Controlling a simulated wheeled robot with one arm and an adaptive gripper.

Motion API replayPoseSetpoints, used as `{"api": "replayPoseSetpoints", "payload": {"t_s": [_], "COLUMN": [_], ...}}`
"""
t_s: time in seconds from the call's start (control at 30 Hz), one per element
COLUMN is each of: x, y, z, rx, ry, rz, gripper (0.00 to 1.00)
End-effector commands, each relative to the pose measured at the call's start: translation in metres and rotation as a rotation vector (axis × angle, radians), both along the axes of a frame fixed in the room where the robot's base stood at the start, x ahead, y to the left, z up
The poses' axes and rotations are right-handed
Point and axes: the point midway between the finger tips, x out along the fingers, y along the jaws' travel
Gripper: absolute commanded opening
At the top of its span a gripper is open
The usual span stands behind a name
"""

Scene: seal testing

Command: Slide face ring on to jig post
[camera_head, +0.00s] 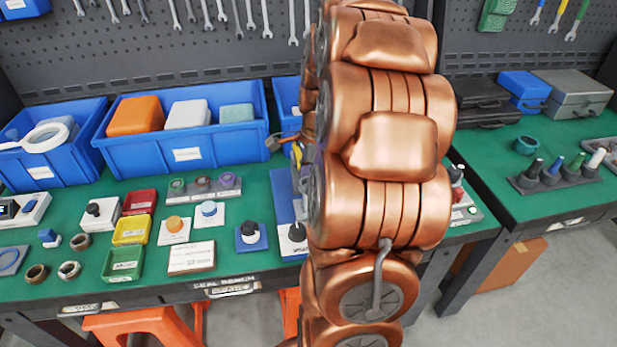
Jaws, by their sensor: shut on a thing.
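My gripper (298,152) is mostly hidden behind my copper-coloured arm. Only a small part shows at the arm's left edge, above the back of the green bench. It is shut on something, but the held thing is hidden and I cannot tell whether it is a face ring. A dark-topped post on a blue base (249,234) stands upright at the bench front. I cannot tell which is the jig post. Several small rings sit in a grey holder (228,193) further left.
Blue bins (185,160) line the back of the bench. Red (139,202), yellow (132,230) and green trays (122,263) stand left of centre. A second bench (510,221) on the right holds a grey holder with several coloured tools (555,178) and a green ring (526,145).

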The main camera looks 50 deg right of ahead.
Motion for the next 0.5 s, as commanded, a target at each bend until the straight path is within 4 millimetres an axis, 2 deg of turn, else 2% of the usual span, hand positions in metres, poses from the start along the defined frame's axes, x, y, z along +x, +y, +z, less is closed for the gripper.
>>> {"api": "replayPoseSetpoints", "payload": {"t_s": [0.4,0.43,0.5], "x": [0.0000,0.0000,0.0000], "y": [-0.0001,-0.0001,-0.0001], "z": [-0.0018,-0.0018,-0.0018], "rx": [0.000,0.000,0.000], "ry": [0.000,0.000,0.000], "rz": [0.000,0.000,0.000], "gripper": [0.12,0.48,0.56]}}
